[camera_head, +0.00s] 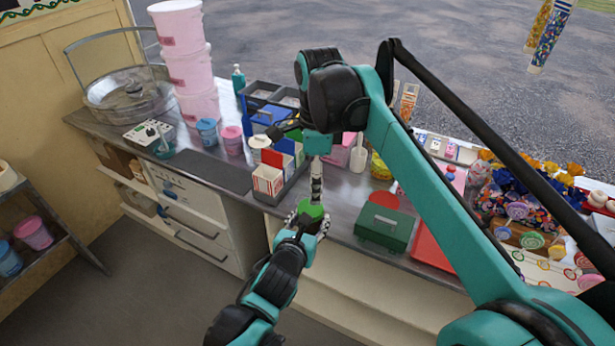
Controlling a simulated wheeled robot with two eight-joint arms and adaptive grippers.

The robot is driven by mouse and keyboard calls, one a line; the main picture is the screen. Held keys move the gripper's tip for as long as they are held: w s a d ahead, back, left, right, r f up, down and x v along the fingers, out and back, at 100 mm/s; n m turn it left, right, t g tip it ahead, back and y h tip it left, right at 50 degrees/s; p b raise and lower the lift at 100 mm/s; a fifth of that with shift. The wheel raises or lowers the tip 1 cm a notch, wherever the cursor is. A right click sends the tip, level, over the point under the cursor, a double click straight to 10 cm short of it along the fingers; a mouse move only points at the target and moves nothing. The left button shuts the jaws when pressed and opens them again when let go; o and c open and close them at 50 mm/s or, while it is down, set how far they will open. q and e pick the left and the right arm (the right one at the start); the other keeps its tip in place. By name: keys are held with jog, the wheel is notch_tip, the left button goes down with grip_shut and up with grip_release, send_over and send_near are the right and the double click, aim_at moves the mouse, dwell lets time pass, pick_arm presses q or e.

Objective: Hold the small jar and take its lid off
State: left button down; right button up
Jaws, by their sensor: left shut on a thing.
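The small jar shows only as a green top (312,210), which looks like its lid, just in front of the counter's front edge. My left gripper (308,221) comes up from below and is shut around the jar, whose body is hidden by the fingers. My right gripper (316,187) points straight down from above. Its fingertips are at or just above the green top; I cannot tell if they touch it. Its fingers are seen edge-on, so their opening is unclear.
The metal counter (345,215) carries a red-and-white box (268,180), a green cash box (385,225), a red tray (432,247) and a white scoop (358,158) nearby. Pink buckets (188,70) stand at the back left. Sweets crowd the right. Floor in front is clear.

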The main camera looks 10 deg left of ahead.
aim_at(308, 206)
jog(key=shift+a+m, duration=0.4)
jog(key=shift+a, duration=0.4)
jog(key=shift+f, duration=0.35)
notch_tip(308, 206, down, 7)
jog(key=shift+f, duration=0.1)
